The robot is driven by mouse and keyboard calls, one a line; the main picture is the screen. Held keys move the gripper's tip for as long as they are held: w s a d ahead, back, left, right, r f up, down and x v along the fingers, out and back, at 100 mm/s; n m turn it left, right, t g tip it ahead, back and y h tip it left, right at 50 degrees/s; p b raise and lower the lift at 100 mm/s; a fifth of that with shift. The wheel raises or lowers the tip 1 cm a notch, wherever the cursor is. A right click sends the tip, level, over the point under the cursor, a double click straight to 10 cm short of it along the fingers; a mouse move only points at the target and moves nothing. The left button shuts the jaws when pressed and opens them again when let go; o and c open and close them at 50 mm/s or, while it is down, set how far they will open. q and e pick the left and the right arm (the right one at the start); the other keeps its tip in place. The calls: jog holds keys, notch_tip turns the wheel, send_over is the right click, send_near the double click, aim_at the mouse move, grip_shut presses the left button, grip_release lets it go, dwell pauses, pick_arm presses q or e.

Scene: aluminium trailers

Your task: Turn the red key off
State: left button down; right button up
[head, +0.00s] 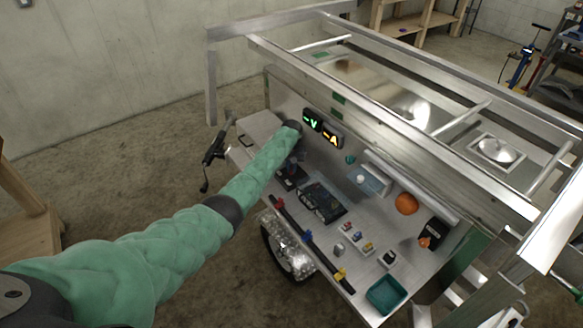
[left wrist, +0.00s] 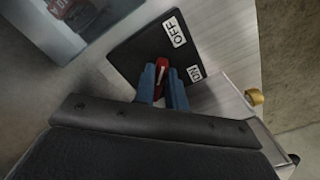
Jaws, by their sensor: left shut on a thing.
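The red key (left wrist: 162,70) sits on a black switch plate (left wrist: 145,52) with white OFF and ON labels in the left wrist view. My left gripper (left wrist: 161,80) has its two blue fingers shut on the key, one on each side. The OFF label (left wrist: 174,31) lies above and right of the key, and the ON label (left wrist: 194,73) lies to its right. The fingers hide part of the key, and its exact angle is hard to tell. In the head view my green left arm reaches over the trailer's left end, and the key cannot be made out. My right gripper is not in view.
Lit V and A displays (head: 323,128) are on the upright panel behind. Aluminium rails (head: 400,95) frame the trailer. Open floor lies to the left.

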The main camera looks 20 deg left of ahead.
pick_arm(q)
jog(key=shift+w+r, duration=0.1)
jog(key=shift+r, duration=0.05)
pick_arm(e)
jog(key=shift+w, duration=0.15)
pick_arm(q)
jog(key=c, duration=1.5)
grip_release()
jog(key=shift+c, duration=0.2)
jog(key=shift+o, duration=0.5)
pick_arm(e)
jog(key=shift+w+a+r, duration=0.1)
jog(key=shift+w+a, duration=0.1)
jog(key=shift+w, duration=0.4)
